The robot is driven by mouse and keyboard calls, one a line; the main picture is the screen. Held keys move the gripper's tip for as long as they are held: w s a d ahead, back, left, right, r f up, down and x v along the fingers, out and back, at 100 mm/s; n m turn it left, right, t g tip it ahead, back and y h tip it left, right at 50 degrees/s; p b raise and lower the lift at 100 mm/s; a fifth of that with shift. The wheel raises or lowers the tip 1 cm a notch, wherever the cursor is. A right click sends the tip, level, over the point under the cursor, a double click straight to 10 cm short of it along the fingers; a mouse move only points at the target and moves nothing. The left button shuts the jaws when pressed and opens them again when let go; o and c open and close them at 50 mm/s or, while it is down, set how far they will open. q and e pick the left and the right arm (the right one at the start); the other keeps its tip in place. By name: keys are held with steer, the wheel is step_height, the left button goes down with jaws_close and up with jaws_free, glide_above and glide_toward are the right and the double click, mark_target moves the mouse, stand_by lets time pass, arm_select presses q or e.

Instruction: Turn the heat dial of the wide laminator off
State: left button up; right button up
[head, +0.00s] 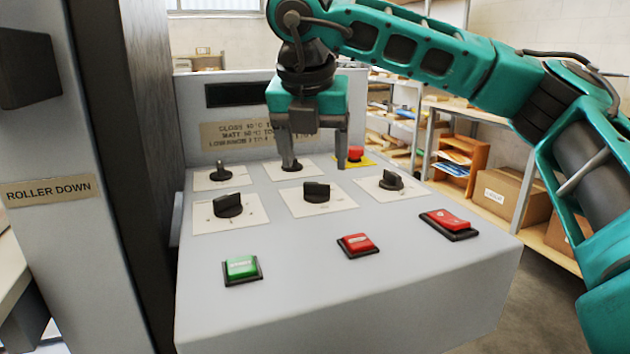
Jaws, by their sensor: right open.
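The laminator's grey control panel (320,275) carries several black dials on white plates; I cannot read which is the heat dial. One dial (220,172) is at the back left and one (291,166) at the back middle, partly hidden by a finger. In the nearer row are a left dial (228,205), a middle dial (316,191) and a right dial (392,180). My right gripper (316,160) is open and empty, pointing down at the back of the panel. Its left finger is at the back middle dial; contact cannot be told. My left gripper is out of view.
A red button (355,153) on yellow sits close to the right finger. A green button (242,267), a red button (358,244) and a red switch (448,222) are in front. The upright back panel (225,115) and a "ROLLER DOWN" post (50,230) bound the space.

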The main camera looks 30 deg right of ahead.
mark_target(316, 184)
steer(key=x, duration=0.5)
steer(key=shift+w+f, duration=0.1)
steer(key=shift+f, duration=0.1)
steer(key=c, duration=1.1)
steer(key=shift+o, duration=0.2)
